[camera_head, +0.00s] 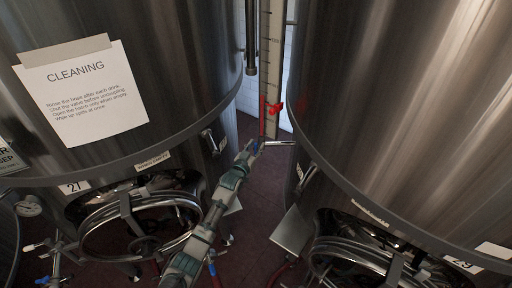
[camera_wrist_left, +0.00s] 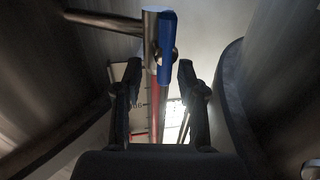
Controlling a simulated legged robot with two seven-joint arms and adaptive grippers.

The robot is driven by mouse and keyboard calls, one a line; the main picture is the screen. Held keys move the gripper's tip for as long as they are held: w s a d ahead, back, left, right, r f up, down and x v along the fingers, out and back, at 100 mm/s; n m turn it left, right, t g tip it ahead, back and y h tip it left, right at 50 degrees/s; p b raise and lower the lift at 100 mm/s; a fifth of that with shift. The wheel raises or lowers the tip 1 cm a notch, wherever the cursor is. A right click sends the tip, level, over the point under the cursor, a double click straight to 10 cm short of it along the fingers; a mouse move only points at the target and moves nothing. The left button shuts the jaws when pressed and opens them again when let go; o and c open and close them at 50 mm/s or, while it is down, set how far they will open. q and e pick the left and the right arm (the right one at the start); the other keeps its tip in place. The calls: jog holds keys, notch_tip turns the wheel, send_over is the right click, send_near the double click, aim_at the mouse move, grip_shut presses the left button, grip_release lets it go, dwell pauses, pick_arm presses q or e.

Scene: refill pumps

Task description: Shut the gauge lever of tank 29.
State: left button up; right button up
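Tank 29 (camera_head: 410,110) is the large steel tank on the right, with its number plate (camera_head: 462,263) low on it. A steel pipe (camera_head: 279,143) runs from it to the gauge (camera_head: 270,65) between the tanks. A blue lever (camera_head: 261,145) is at that pipe's end; in the left wrist view the lever (camera_wrist_left: 167,42) points along the upright steel valve body (camera_wrist_left: 150,40). My left gripper (camera_head: 250,149) is close to the lever. In the left wrist view the gripper (camera_wrist_left: 158,75) is open, its fingers apart either side of the lever's lower end. My right gripper is out of view.
Tank 27 (camera_head: 120,100) stands at the left with a cleaning notice (camera_head: 82,88). A red part (camera_head: 273,108) sits on the gauge just above the lever. Round hatches (camera_head: 140,225) jut out below the tanks. The gap between the tanks is narrow.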

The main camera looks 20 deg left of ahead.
pick_arm(q)
jog(key=shift+a, duration=0.35)
grip_shut()
jog(key=shift+d, duration=0.25)
jog(key=m, duration=0.1)
jog(key=m+b, duration=0.1)
jog(key=m, duration=0.1)
jog(key=shift+s+d+f+m+t+b, duration=0.2)
jog(key=shift+f+m+t+b, duration=0.1)
jog(key=shift+m+t+b, duration=0.1)
jog(key=shift+s+d+f+m+h+b, duration=0.2)
jog(key=shift+f+m+h+b, duration=0.65)
jog(key=shift+m, duration=1.9)
jog(key=shift+w+d+f+m+h+b, duration=0.1)
jog(key=shift+d+m+h+b, duration=0.35)
jog(key=shift+m+b, duration=1.6)
jog(key=shift+s+d+f+m+h+b, duration=0.15)
jog(key=shift+f+m+h+b, duration=0.5)
jog(key=shift+m, duration=2.75)
jog(key=shift+r, duration=0.1)
jog(key=shift+o, duration=0.2)
grip_release()
jog(key=shift+r, duration=0.15)
